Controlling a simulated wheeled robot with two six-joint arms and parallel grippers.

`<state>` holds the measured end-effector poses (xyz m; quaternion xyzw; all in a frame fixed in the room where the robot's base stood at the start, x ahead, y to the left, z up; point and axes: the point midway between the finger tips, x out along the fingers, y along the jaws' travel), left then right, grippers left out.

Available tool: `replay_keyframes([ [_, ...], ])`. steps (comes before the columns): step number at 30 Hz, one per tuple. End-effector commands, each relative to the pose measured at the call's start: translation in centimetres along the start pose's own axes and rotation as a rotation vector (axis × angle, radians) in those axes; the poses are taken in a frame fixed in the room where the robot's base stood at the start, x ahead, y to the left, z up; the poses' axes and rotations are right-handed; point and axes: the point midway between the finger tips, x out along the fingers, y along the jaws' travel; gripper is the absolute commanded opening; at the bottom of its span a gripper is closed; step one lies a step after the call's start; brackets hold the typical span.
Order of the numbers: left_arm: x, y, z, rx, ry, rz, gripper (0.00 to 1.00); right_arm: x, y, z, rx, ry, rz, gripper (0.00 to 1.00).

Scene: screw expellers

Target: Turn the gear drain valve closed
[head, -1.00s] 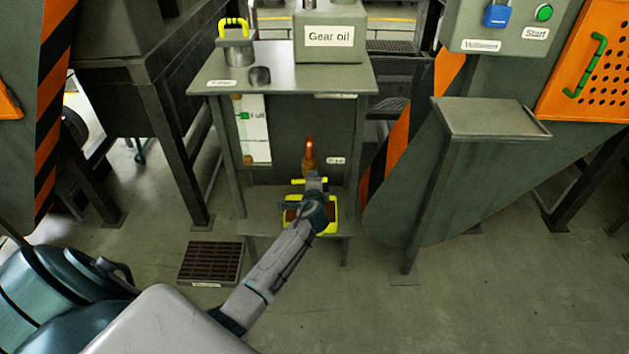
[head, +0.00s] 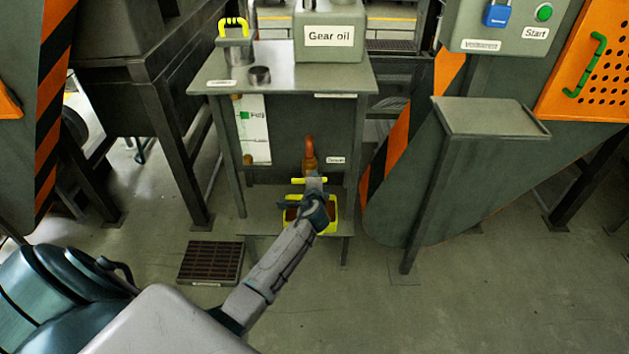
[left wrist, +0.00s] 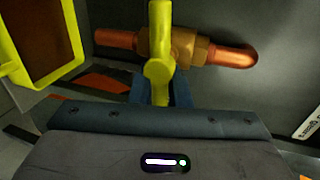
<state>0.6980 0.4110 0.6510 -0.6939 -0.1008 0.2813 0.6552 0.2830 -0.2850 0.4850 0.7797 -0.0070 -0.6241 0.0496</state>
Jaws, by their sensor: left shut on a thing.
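The gear drain valve has a copper-brown body and pipe (head: 309,158) low on the front of the grey cabinet, and a yellow handle (head: 322,181). My left gripper (head: 314,180) is at the handle, partly hiding it. In the left wrist view the handle (left wrist: 159,35) lies crosswise to the copper pipe (left wrist: 228,55), and my left gripper (left wrist: 159,92) is shut on its near end. The fingertips are partly hidden behind the handle. My right gripper is not in view.
A yellow-rimmed tray (head: 333,221) with dark brown contents sits on the shelf below the valve; it also shows in the left wrist view (left wrist: 72,35). A floor grate (head: 210,262) lies left of my arm.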

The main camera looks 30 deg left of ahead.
Motion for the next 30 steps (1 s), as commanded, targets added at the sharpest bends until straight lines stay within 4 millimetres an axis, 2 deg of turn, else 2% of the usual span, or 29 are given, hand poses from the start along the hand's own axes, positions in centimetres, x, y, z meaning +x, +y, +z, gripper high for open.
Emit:
replay_keyframes([
  [1,0.0,0.5,0.3,0.004,-0.007,0.008,0.00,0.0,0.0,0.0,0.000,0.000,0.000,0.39],
  [11,0.0,0.5,0.3,0.004,-0.007,0.008,0.00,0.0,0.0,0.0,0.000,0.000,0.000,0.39],
  [12,0.0,0.5,0.3,0.004,-0.007,0.008,0.24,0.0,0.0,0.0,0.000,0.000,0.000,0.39],
  [14,0.0,0.4,0.3,0.003,-0.006,0.007,0.35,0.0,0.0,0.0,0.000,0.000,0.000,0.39],
  [23,-0.1,0.1,0.1,0.001,-0.002,0.002,0.35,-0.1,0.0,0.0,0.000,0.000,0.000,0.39],
  [26,-0.9,0.2,0.1,0.000,-0.001,0.003,0.35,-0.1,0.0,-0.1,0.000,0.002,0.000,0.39],
  [30,-3.2,0.1,0.1,-0.001,-0.001,0.003,0.35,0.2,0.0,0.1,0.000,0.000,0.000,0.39],
])
